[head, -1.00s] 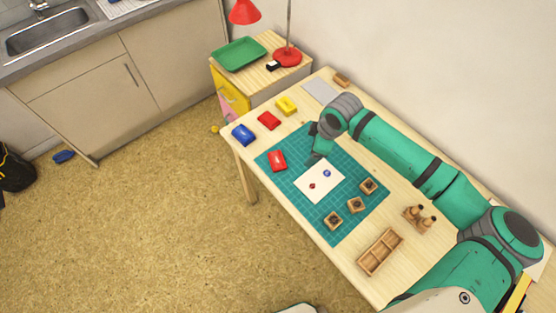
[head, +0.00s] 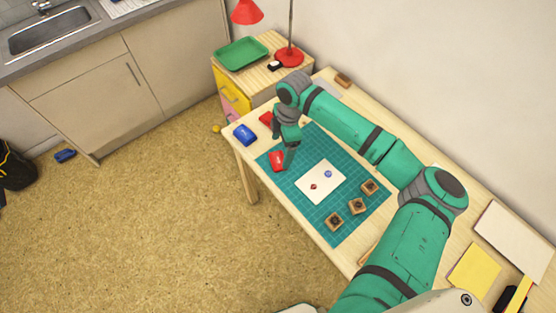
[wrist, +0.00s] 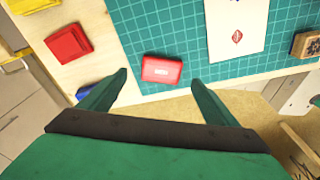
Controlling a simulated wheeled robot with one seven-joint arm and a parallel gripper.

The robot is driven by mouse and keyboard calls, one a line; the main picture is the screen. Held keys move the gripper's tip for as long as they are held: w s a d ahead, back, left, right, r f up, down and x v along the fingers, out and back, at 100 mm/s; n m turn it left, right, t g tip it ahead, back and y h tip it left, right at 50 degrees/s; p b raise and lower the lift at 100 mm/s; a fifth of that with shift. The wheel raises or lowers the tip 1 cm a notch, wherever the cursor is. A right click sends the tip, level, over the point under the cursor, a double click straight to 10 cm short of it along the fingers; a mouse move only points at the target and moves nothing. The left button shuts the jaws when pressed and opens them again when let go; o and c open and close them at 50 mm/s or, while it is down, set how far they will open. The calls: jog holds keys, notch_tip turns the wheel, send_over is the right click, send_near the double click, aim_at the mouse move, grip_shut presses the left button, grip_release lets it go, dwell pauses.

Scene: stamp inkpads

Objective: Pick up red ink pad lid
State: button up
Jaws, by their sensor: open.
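The red ink pad lid (head: 276,161), a small red block with a pale label, lies on the left end of the green cutting mat. It also shows in the wrist view (wrist: 162,69), between my two fingertips in the picture and apart from both. My gripper (wrist: 160,78) is open and empty, pointing down above the lid. In the head view my gripper (head: 289,158) partly covers the lid's right side. A second red piece (wrist: 69,44), the pad without a visible label, lies on the bare wood beside the mat.
A blue ink pad (head: 245,134) sits at the table's left corner. A yellow pad (wrist: 30,4) shows at the wrist view's edge. A white paper (head: 320,182) with two stamp marks and several wooden stamps (head: 332,221) lie on the green mat (head: 310,142).

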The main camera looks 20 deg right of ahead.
aim_at(279, 160)
jog(key=shift+s+a+f, duration=0.1)
jog(key=shift+a+f, duration=0.1)
jog(key=shift+f, duration=1.1)
jog(key=shift+s+a+f, duration=0.1)
jog(key=shift+a+f, duration=0.1)
jog(key=shift+f, duration=1.1)
jog(key=c, duration=1.1)
